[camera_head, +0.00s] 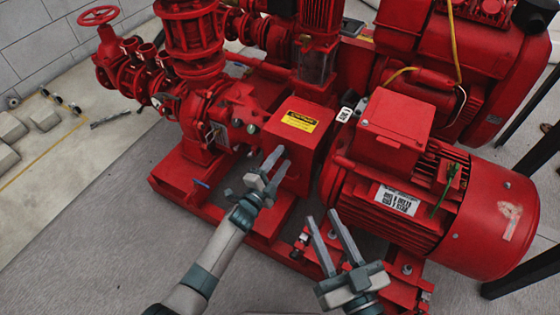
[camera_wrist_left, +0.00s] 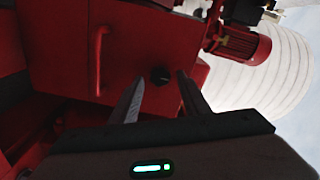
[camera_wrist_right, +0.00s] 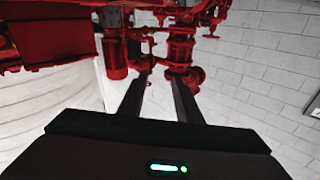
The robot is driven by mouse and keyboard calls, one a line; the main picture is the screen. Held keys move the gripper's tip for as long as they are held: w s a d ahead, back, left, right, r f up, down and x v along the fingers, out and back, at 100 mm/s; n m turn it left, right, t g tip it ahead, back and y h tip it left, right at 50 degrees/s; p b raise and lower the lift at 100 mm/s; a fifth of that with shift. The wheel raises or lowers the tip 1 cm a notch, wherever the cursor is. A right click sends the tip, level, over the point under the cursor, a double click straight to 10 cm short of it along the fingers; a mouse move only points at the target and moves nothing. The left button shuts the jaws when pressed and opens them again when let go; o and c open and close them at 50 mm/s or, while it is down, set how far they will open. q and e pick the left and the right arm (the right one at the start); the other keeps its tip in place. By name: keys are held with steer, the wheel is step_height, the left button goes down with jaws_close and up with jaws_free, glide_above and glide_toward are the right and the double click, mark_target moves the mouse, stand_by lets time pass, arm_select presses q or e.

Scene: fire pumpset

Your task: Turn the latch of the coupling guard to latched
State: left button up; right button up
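The coupling guard (camera_head: 308,140) is a red box with a yellow warning label, between the pump and the motor. In the left wrist view its red face (camera_wrist_left: 130,45) carries a red bar handle (camera_wrist_left: 99,60) and a small round black knob (camera_wrist_left: 160,75), which looks like the latch. My left gripper (camera_head: 281,157) is open at the guard's front side. Its fingertips lie to either side of the knob in the left wrist view; I cannot tell whether they touch it. The latch's turn position is too dark to read. My right gripper (camera_head: 321,216) is open and empty in front of the motor.
The red motor (camera_head: 430,200) with a green lead stands to the right of the guard. The pump (camera_head: 220,125) and a valve with a handwheel (camera_head: 98,15) are on the left. The red base frame (camera_head: 175,190) runs below. Grey floor is free at the lower left.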

arm_select(q)
steer(key=shift+s+a, duration=0.1)
steer(key=shift+s+a, duration=0.1)
steer(key=shift+s, duration=0.15)
steer(key=shift+s+a, duration=0.2)
steer(key=shift+s, duration=0.1)
steer(key=p+v, duration=0.2)
steer(key=v, duration=1.4)
steer(key=shift+p, duration=0.3)
arm_select(e)
step_height(320, 180, down, 8)
steer(key=s+d+g+h, duration=0.1)
steer(key=d+g, duration=0.1)
steer(key=g, duration=0.3)
steer(key=shift+s+f+h, duration=0.15)
steer(key=shift+f+h, duration=0.1)
steer(key=shift+h, duration=0.05)
